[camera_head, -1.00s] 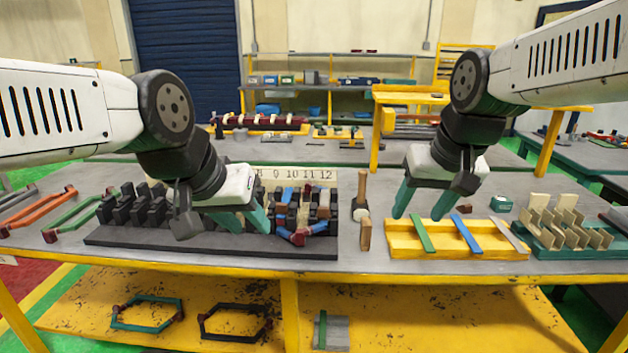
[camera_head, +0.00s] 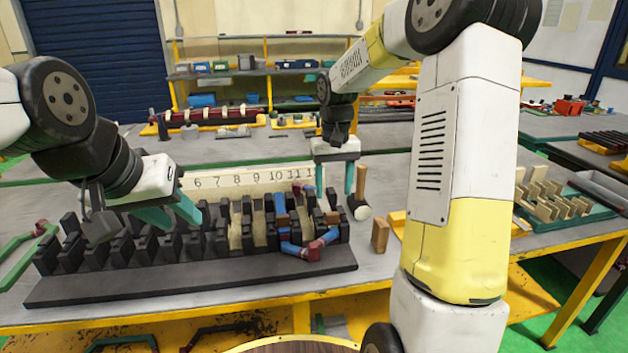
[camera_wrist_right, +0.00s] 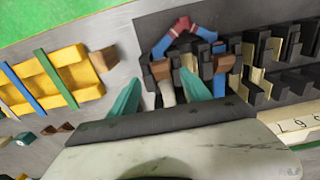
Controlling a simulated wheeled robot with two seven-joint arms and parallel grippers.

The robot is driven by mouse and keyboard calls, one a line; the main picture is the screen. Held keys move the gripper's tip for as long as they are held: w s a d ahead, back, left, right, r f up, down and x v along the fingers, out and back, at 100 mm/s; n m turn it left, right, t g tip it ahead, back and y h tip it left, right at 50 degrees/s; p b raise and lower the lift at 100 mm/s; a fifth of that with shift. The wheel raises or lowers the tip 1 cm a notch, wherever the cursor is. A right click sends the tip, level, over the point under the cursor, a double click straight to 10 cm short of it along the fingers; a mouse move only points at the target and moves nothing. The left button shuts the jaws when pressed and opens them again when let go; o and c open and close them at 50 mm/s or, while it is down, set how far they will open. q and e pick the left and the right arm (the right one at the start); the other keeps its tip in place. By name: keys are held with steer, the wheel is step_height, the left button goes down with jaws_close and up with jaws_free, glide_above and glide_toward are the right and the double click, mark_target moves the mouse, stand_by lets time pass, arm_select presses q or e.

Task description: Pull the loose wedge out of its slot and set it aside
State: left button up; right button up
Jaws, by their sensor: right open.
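The dark slotted stator block (camera_head: 200,285) lies on the table with a numbered strip behind it. A blue and red coil (camera_head: 313,250) sits at its right end. A brown wedge (camera_head: 331,217) sits at the rightmost slot; in the right wrist view this wedge (camera_wrist_right: 160,70) shows between my fingers, above a cream slot liner (camera_wrist_right: 167,93). A second brown wedge (camera_wrist_right: 222,62) is beside it. My right gripper (camera_head: 335,180) is open and empty over the block's right end; its fingers (camera_wrist_right: 160,80) straddle the end slot. My left gripper (camera_head: 170,214) hangs open over the left half.
A mallet (camera_head: 361,190) and a wooden block (camera_head: 380,235) stand right of the stator block. The yellow tray (camera_wrist_right: 80,68) with coloured strips is mostly hidden by my right arm in the head view. A rack of cream pieces (camera_head: 570,203) stands further right.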

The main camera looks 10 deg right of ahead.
mark_target(333, 214)
steer(key=shift+f, duration=3.85)
jaws_close()
